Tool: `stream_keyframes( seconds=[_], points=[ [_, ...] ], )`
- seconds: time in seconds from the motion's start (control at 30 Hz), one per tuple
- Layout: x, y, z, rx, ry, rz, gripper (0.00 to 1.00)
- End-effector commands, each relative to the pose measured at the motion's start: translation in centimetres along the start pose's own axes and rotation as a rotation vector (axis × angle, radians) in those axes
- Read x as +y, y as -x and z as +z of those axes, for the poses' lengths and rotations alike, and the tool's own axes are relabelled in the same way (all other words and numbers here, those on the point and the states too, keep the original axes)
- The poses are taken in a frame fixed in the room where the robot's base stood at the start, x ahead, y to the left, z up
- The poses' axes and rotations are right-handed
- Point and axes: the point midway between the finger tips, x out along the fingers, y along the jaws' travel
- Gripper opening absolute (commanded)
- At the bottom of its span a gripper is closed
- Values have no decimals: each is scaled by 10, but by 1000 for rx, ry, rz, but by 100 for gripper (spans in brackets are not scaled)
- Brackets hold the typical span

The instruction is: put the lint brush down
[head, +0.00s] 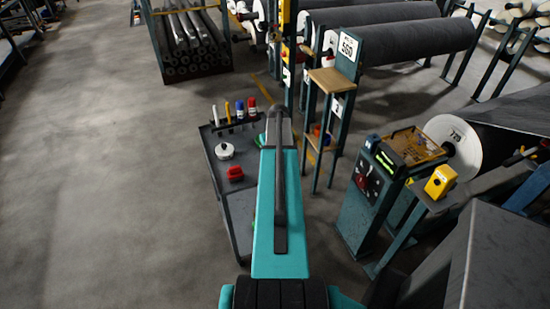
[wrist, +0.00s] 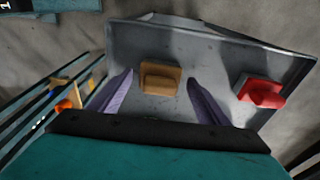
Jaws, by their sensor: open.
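In the wrist view a tan block with a raised grip, which looks like the lint brush (wrist: 160,79), rests on the grey cart top (wrist: 222,66). My gripper (wrist: 160,86) is open. Its two pale purple fingers stand apart to the left and right of the brush, with visible gaps on both sides. Nothing is held. In the head view my teal arm reaches over the grey cart (head: 239,198) and hides the brush and the fingers.
A red handled object (wrist: 262,93) lies to the right of the brush; it also shows in the head view (head: 235,173). A white round item (head: 225,151) and a rack of upright markers (head: 239,109) are on the cart. A shelf stand (head: 329,80) is close on the right.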

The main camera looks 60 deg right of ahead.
Motion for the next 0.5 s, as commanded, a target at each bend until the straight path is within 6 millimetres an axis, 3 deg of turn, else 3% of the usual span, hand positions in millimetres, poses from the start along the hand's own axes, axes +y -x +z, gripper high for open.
stream_keyframes(
  seconds=[0.27,0.5],
  points=[
    [0,7,0,1,0,1,70],
    [0,25,0,2,0,1,70]
  ],
)
